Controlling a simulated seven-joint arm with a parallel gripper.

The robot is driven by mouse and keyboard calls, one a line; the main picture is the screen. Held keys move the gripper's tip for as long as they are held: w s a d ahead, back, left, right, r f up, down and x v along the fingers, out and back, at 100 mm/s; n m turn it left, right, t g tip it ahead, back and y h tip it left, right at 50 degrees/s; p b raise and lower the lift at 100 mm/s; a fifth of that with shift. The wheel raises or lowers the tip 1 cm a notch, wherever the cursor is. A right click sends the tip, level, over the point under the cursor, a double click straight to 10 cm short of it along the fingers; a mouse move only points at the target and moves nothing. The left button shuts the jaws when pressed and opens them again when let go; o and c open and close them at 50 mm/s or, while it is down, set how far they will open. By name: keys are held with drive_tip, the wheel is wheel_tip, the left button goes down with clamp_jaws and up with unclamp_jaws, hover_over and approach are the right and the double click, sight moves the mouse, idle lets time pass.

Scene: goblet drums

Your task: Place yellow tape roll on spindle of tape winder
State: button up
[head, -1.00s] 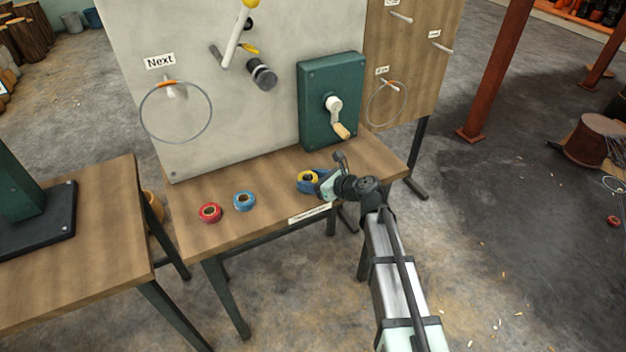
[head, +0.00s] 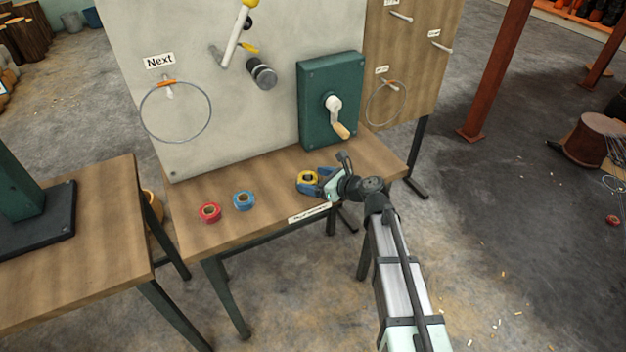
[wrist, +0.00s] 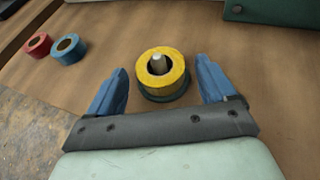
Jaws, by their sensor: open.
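The yellow tape roll (head: 301,182) is near the front right of the wooden bench. In the wrist view the yellow tape roll (wrist: 175,80) sits around a short grey peg (wrist: 159,63), on a dark green round base (wrist: 166,98). The peg's tip shows in the roll's hole. My gripper (wrist: 162,68) is open, with one blue finger on each side of the roll and a visible gap to both. In the head view my gripper (head: 314,182) is low at the bench, just right of the roll.
A red roll (head: 210,213) and a blue roll (head: 244,201) lie on the bench (head: 270,222) to the left. A green crank box (head: 318,108) is on the upright panel (head: 200,125) behind. The bench between the blue roll and my gripper is clear.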

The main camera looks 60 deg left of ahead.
drive_tip(key=v, duration=1)
drive_tip(key=shift+d, duration=0.35)
drive_tip(key=w+d+f+n+t+h, duration=0.1)
drive_tip(key=w+d+f+n+h, duration=0.1)
drive_tip(key=w+d+f, duration=0.6)
drive_tip(key=w+d+f+n+t+h, duration=0.1)
drive_tip(key=w+d+f+h, duration=0.15)
drive_tip(key=d+f, duration=0.9)
drive_tip(key=w+d+f+n+h, duration=0.1)
drive_tip(key=d+f, duration=0.5)
drive_tip(key=d, duration=0.2)
drive_tip(key=w+d+f+n+h, duration=0.1)
drive_tip(key=d+f+n, duration=0.1)
drive_tip(key=d+f, duration=0.55)
drive_tip(key=s+d+f+n+g+h, duration=0.15)
drive_tip(key=s+d+f, duration=0.25)
drive_tip(key=d, duration=0.7)
drive_tip(key=s+d+f+n+t+h, duration=0.1)
drive_tip(key=s+d+f+n+h, duration=0.3)
drive_tip(key=d, duration=0.7)
drive_tip(key=s+d+f+n+g, duration=0.2)
drive_tip(key=s+d+f+g, duration=0.1)
drive_tip(key=s+d, duration=0.9)
drive_tip(key=shift+s+d+f, duration=0.15)
drive_tip(key=shift+d+f, duration=0.35)
drive_tip(key=shift+d, duration=0.3)
